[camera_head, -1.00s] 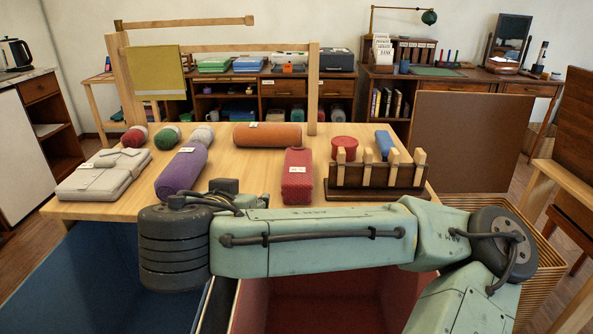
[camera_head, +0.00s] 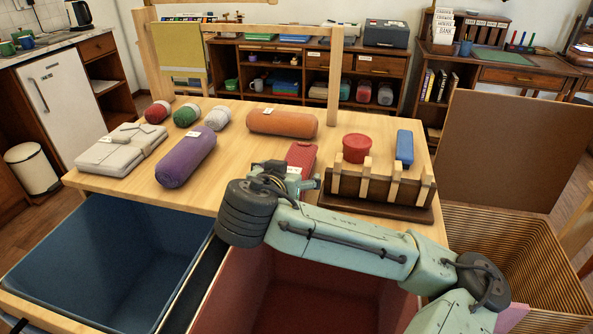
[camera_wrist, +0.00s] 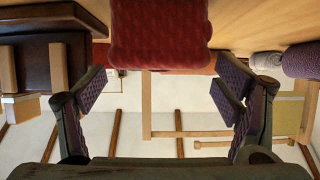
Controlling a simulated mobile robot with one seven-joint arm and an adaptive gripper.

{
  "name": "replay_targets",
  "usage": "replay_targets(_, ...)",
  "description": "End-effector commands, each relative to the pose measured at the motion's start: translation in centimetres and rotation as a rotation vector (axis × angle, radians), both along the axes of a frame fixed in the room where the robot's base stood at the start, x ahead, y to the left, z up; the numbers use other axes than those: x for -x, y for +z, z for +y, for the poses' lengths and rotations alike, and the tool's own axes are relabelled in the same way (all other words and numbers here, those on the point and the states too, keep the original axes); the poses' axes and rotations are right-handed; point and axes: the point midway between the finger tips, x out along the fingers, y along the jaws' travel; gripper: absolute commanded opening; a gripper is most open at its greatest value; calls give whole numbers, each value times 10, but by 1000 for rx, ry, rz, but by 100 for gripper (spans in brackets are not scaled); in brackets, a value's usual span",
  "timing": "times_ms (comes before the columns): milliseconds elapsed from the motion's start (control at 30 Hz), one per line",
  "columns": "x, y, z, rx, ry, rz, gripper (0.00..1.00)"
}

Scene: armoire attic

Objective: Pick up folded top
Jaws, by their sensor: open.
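A red folded top (camera_head: 301,157) with a knit-like texture lies on the wooden table, in front of the orange roll. My arm's dark wrist covers its near end in the head view. In the wrist view the red folded top (camera_wrist: 160,35) fills the top middle, beyond and between the spread fingers. My gripper (camera_wrist: 160,92) is open, with empty space between its pads, and does not visibly touch the top. In the head view the fingers are mostly hidden behind the wrist. A grey folded piece (camera_head: 122,148) lies at the table's left.
A purple roll (camera_head: 187,157) lies left of the red top, an orange roll (camera_head: 282,123) behind it. A dark wooden rack with pegs (camera_head: 375,190) stands close on the right, with a red tin (camera_head: 356,148) behind. A blue bin (camera_head: 105,250) and a red bin (camera_head: 300,300) sit in front.

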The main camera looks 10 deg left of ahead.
Motion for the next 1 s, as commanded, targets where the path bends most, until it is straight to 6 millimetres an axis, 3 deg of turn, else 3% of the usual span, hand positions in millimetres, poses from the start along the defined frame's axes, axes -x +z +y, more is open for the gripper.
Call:
replay_targets(300, -41, -12, -1, 3, -3, -1, 83)
replay_targets(567, -44, -15, -1, 1, 0, -1, 83)
replay_targets(1000, -43, -15, -1, 0, -1, 0, 55)
